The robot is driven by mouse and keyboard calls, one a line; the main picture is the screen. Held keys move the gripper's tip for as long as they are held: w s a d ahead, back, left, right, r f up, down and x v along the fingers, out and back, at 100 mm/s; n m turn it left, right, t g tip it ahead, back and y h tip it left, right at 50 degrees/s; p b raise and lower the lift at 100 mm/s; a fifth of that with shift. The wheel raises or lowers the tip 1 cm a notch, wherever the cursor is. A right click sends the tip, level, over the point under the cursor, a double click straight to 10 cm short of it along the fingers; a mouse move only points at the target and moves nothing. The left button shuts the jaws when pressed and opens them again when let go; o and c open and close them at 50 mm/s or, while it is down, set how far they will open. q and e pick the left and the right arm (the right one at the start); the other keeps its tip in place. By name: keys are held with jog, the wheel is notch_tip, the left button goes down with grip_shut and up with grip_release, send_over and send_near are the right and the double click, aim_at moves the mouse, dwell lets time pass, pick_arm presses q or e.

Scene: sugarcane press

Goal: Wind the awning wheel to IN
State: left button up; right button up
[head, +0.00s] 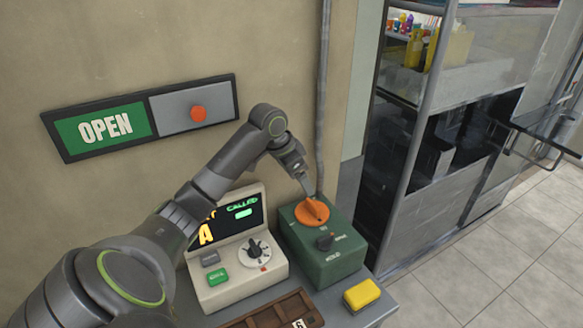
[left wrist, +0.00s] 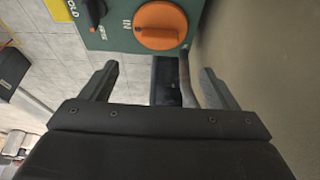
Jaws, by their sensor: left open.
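The orange awning wheel (head: 312,212) sits on top of a green box (head: 345,262) on the counter. In the left wrist view the wheel (left wrist: 160,25) is at the top, cut by the frame edge, with the label IN beside it. A raised bar crosses its face. My left gripper (head: 306,187) is just behind and above the wheel in the head view. The left wrist view shows its two fingers (left wrist: 159,72) spread apart with nothing between them. They look apart from the wheel. My right gripper is not in view.
A black knob (head: 325,243) is on the same green box. A cream console (head: 225,285) with a screen and dial stands to the left. A yellow block (head: 362,294) and brown tray (head: 275,314) are in front. A grey pipe (head: 322,100) runs down the wall behind.

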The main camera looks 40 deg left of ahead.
pick_arm(q)
jog(key=shift+v, duration=2.3)
